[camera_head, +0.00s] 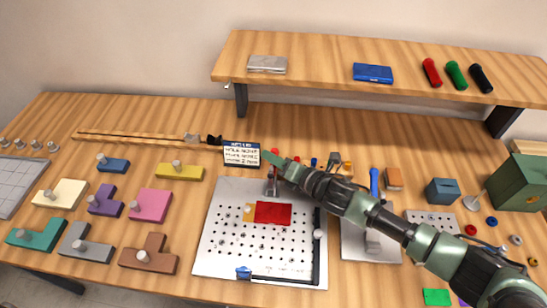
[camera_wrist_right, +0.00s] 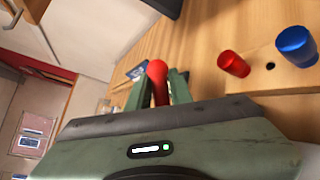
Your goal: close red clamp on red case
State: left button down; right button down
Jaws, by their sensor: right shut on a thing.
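The red case (camera_head: 273,213) lies on the white perforated plate (camera_head: 215,262), with a small yellow-orange piece at its left side. The red clamp (camera_head: 271,186) stands at the plate's back edge, just behind the case, and is partly hidden by my right gripper. My right gripper (camera_head: 274,164) is over the clamp. In the right wrist view, its two green fingers (camera_wrist_right: 160,92) are shut on the clamp's red rounded handle (camera_wrist_right: 157,72). Whether the clamp touches the case cannot be told. My left gripper is not in view.
A blue clamp-like piece (camera_head: 243,273) sits at the plate's front edge. A lettered card (camera_head: 241,154) stands behind the plate. Colored blocks with knobs lie at left. The shelf (camera_head: 310,73) overhangs the back. A red peg (camera_wrist_right: 233,64) and a blue peg (camera_wrist_right: 297,46) stand near the gripper.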

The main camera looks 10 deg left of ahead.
dwell(0.7)
jog(key=shift+f, duration=0.1)
jog(key=n+t+b, duration=0.1)
jog(key=b, duration=0.2)
jog(key=s+r+n+t+y+b, duration=0.1)
jog(key=b, duration=0.3)
jog(key=shift+y, duration=0.3)
jog(key=shift+s+r+n+t+b, duration=0.15)
jog(key=shift+r+n+t+b, duration=0.15)
jog(key=shift+r+n+b, duration=0.25)
jog(key=shift+r, duration=0.1)
